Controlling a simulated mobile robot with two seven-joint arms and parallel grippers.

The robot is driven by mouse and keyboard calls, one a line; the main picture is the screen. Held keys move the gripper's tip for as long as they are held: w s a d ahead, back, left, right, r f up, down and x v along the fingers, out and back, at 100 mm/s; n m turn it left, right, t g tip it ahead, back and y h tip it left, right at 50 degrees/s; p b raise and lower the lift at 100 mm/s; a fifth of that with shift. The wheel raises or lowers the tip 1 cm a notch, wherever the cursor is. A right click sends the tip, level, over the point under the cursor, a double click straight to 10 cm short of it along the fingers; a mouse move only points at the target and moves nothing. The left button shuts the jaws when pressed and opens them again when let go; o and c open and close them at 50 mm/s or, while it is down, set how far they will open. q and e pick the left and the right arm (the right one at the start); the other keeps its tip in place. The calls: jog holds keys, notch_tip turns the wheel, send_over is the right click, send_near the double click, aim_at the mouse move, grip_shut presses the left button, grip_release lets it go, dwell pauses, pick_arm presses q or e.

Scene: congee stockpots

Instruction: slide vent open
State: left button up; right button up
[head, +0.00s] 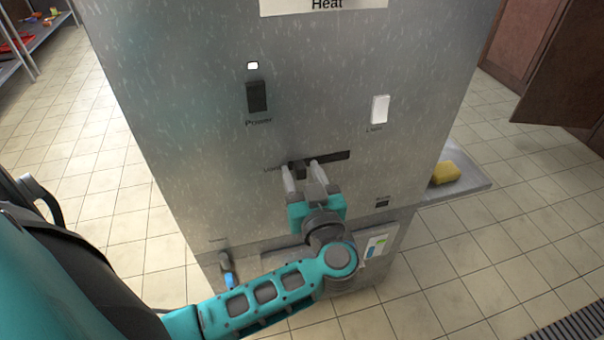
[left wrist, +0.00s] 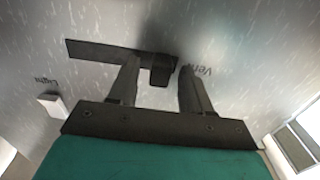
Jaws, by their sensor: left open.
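The vent slider is a dark slot (head: 334,157) in the grey metal panel, with a small dark knob (head: 298,169) at its left end beside the vent label. In the left wrist view, turned upside down, the knob (left wrist: 160,72) hangs from the slot (left wrist: 95,51) near the label (left wrist: 200,71). My left gripper (head: 304,170) is open at the panel, with one finger on each side of the knob. My right gripper is not in view.
Above the slot are a black power switch (head: 257,97), a lit indicator (head: 252,65) and a white light switch (head: 380,108). A small dark button (head: 382,203) is lower right. A yellow sponge (head: 445,173) lies on a side shelf (head: 471,181). Tiled floor is free on both sides.

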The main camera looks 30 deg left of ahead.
pick_arm(q)
grip_shut()
dwell(0.3)
dwell(0.3)
